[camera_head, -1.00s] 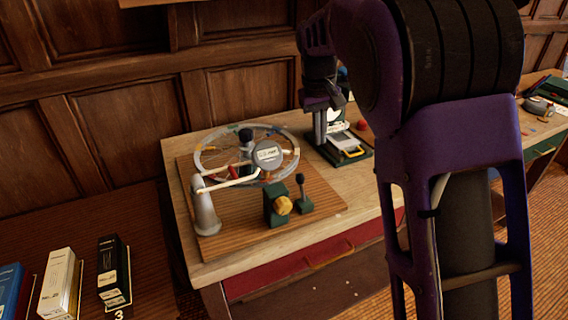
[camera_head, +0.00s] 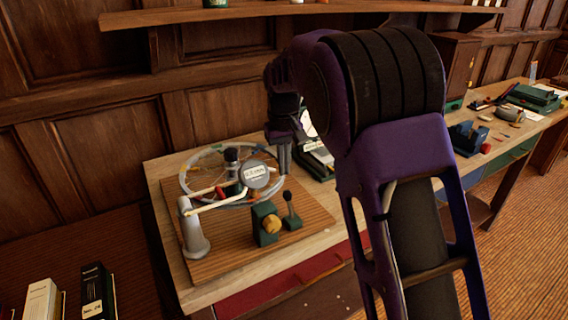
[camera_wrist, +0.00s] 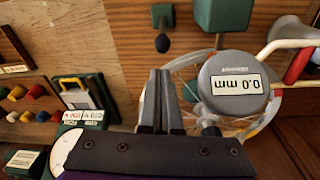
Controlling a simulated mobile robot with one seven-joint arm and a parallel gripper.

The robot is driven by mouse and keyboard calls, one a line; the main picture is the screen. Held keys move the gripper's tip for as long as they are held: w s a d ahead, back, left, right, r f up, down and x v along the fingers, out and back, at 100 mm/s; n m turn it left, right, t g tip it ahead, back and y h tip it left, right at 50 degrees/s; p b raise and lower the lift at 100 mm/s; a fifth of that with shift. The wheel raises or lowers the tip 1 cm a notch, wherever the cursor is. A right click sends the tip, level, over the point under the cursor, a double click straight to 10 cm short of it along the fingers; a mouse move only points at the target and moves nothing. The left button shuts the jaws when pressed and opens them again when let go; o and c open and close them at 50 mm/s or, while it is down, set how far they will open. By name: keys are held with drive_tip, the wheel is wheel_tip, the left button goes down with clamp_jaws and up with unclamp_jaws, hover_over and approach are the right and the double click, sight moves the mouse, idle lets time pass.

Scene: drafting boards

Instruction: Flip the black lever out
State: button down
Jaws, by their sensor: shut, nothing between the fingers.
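The black lever (camera_head: 289,206) stands up from a small green block (camera_head: 292,223) on the wooden board, right of a green block with a yellow knob (camera_head: 272,224). In the wrist view the lever's round black end (camera_wrist: 163,43) shows above my fingers, below its green block (camera_wrist: 162,14). My gripper (camera_head: 284,170) is above the back right of the board, behind the lever. Its two fingers (camera_wrist: 160,72) are together, empty, and point toward the lever with a gap between. My arm hides part of the bench to the right.
A spoked wheel (camera_head: 190,171) with a round gauge (camera_head: 257,175) and a grey post (camera_head: 193,236) stands left of the lever. The gauge sits close right of my fingers in the wrist view. A green stand with a yellow-edged tray (camera_wrist: 82,95) is left there.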

sight(290, 205)
wheel_tip(290, 205, down, 6)
drive_tip(key=shift+w+f, duration=0.25)
drive_tip(key=shift+w, duration=0.15)
drive_tip(key=shift+b, duration=0.45)
drive_tip(key=shift+s+d+r+t+b, duration=0.1)
drive_tip(key=shift+s+d+t+b, duration=0.15)
drive_tip(key=shift+t+b, duration=0.2)
